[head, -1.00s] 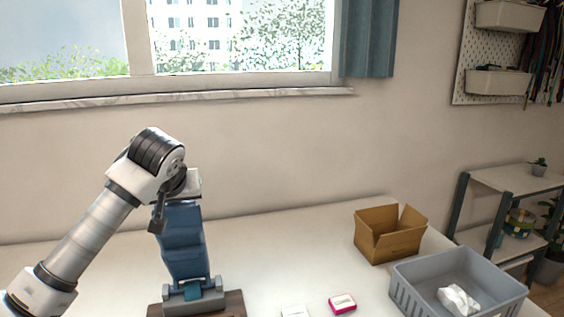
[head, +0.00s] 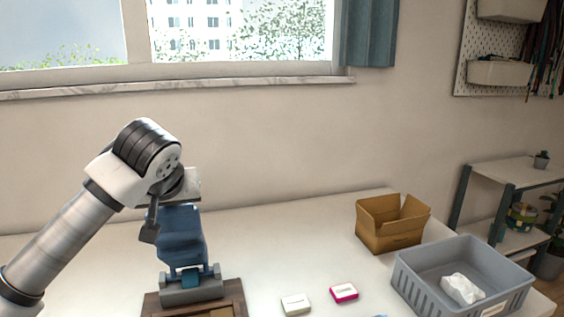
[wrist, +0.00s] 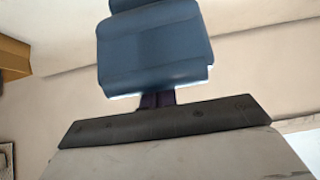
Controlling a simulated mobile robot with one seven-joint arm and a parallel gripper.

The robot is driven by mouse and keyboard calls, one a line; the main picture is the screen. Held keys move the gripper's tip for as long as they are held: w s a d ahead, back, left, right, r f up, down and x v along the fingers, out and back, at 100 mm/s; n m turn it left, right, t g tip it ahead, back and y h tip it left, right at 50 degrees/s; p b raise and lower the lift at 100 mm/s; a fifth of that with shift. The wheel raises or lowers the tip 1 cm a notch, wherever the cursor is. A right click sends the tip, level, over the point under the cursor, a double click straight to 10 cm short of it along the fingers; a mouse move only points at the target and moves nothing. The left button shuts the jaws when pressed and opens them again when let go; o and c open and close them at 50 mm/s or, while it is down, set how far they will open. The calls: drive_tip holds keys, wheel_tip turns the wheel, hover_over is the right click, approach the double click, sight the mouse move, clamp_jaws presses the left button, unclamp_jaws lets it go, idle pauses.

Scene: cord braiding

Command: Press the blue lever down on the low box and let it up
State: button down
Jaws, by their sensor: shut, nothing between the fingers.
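The low grey box (head: 192,296) stands on a wooden board (head: 235,290) at the lower left of the head view. The small blue lever (head: 190,279) shows on top of it, between short uprights. My gripper (head: 187,266) points down right over the lever, its blue body below the white wrist. The fingers are shut and empty, and their tips are hard to make out. I cannot tell whether they touch the lever. In the wrist view a blue block (wrist: 155,48) fills the upper middle above a dark strip; the lever cannot be made out there.
A white case (head: 296,304) and a pink-edged one (head: 344,292) lie right of the board. Farther right are an open cardboard box (head: 392,235) and a grey crate (head: 408,287) holding a crumpled white item.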

drive_tip(key=shift+s+d+f+b, duration=0.25)
drive_tip(key=shift+s+f+b, duration=0.2)
drive_tip(key=shift+s+b, duration=0.35)
drive_tip(key=shift+s+d+f+b, duration=0.2)
drive_tip(key=shift+s+f+b, duration=0.4)
drive_tip(key=shift+s, duration=0.25)
drive_tip(key=shift+s+d+f+b, duration=0.25)
drive_tip(key=shift+s+f+b, duration=0.1)
drive_tip(key=shift+s+b, duration=0.5)
drive_tip(key=s+d+f+b, duration=0.1)
drive_tip(key=s+f+b, duration=0.3)
drive_tip(key=shift+s+d+b, duration=0.15)
drive_tip(key=shift+b, duration=0.15)
